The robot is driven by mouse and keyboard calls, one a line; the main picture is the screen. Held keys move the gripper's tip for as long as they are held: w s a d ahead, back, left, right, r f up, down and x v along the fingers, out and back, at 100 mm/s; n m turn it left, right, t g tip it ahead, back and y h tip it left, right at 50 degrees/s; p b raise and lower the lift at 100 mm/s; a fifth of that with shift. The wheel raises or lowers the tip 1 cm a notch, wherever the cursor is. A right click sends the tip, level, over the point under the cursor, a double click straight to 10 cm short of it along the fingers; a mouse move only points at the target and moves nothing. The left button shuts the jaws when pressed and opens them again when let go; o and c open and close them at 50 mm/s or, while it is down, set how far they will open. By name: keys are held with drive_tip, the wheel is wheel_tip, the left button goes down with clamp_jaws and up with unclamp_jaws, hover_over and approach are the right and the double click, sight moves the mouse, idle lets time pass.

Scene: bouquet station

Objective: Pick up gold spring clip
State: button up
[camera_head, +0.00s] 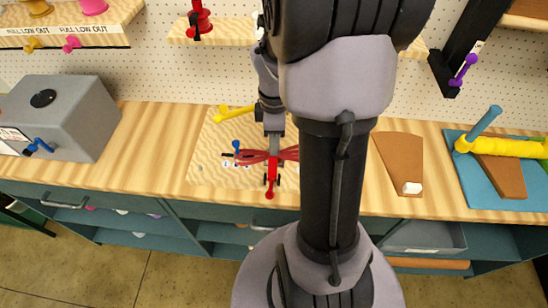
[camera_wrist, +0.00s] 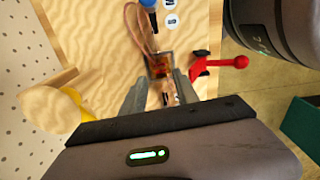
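My gripper (camera_wrist: 160,78) points down over a light wooden board (camera_wrist: 100,30) on the bench. Its two grey fingers are apart. A small gold-brown piece with reddish glints (camera_wrist: 158,66) lies between and just beyond the fingertips, with a thin copper-coloured loop (camera_wrist: 136,28) reaching away from it. I cannot tell for sure that this piece is the gold spring clip, nor whether the fingers touch it. In the head view my gripper (camera_head: 273,145) is low over the board, among red loops (camera_head: 246,157), and hides most of what is under it.
A red lever with a round knob (camera_wrist: 240,62) is close to the right finger. A blue knob (camera_head: 236,146) and a yellow part (camera_head: 235,112) are nearby. A grey box (camera_head: 62,115) stands left. A brown wedge-shaped board (camera_head: 399,160) and blue mat (camera_head: 463,180) lie right.

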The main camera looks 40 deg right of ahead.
drive_tip(key=f, duration=0.1)
drive_tip(key=f+b, duration=0.1)
drive_tip(key=f, duration=0.1)
drive_tip(key=f+b, duration=0.1)
drive_tip(key=f, duration=0.1)
drive_tip(key=shift+s+d, duration=0.15)
drive_tip(key=shift+s, duration=0.1)
drive_tip(key=shift+r, duration=0.1)
clamp_jaws()
